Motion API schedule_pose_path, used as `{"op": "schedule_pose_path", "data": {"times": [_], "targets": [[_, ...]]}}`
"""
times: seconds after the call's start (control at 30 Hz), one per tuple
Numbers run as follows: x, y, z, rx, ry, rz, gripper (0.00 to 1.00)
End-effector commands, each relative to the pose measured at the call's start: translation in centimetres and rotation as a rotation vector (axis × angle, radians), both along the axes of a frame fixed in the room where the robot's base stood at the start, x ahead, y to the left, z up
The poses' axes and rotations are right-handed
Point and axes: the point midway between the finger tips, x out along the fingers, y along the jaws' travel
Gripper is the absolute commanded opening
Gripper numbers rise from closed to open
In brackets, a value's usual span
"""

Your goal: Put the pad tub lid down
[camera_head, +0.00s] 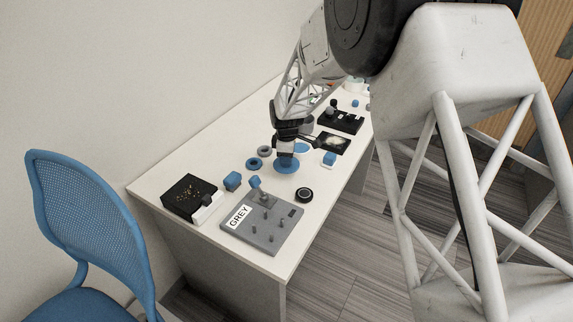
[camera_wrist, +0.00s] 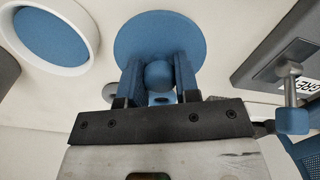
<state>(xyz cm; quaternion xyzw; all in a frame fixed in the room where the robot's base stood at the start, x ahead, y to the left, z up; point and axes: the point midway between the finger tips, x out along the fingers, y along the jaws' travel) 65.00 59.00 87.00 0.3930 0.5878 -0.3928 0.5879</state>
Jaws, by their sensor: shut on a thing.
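The pad tub lid is a round blue disc (camera_head: 286,167) with a blue knob, and it shows large in the wrist view (camera_wrist: 160,32). My gripper (camera_head: 286,152) is shut on the lid's knob (camera_wrist: 158,75), with one finger on each side. The lid is close over the white table, between the rings and a blue block. I cannot tell whether it touches the table. A white round tub with blue inside (camera_wrist: 92,40) stands left of the lid in the wrist view, apart from it. The tub also shows behind my gripper in the head view (camera_head: 302,148).
A grey board marked GREY (camera_head: 270,238) with pegs lies at the near end of the white table (camera_head: 150,184). Around it are a black box (camera_head: 185,193), a blue block (camera_head: 232,181), rings (camera_head: 254,164) and a black puck (camera_head: 304,195). A blue chair (camera_head: 80,205) stands left.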

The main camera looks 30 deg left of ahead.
Motion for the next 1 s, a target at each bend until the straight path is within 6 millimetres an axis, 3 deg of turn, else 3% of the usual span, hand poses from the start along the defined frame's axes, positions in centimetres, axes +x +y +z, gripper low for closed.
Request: {"op": "schedule_pose_path", "data": {"times": [0.3, 0.77, 0.8, 0.93, 1.0], "targets": [[0.0, 0.0, -2.8, 0.000, 0.001, 0.000, 0.07], [0.0, 0.0, -3.2, 0.000, 0.000, 0.000, 0.07], [0.0, 0.0, -3.2, 0.000, 0.000, 0.000, 0.36], [0.0, 0.0, -3.2, 0.000, 0.000, 0.000, 0.55], [0.0, 0.0, -3.2, 0.000, 0.000, 0.000, 0.55]]}}
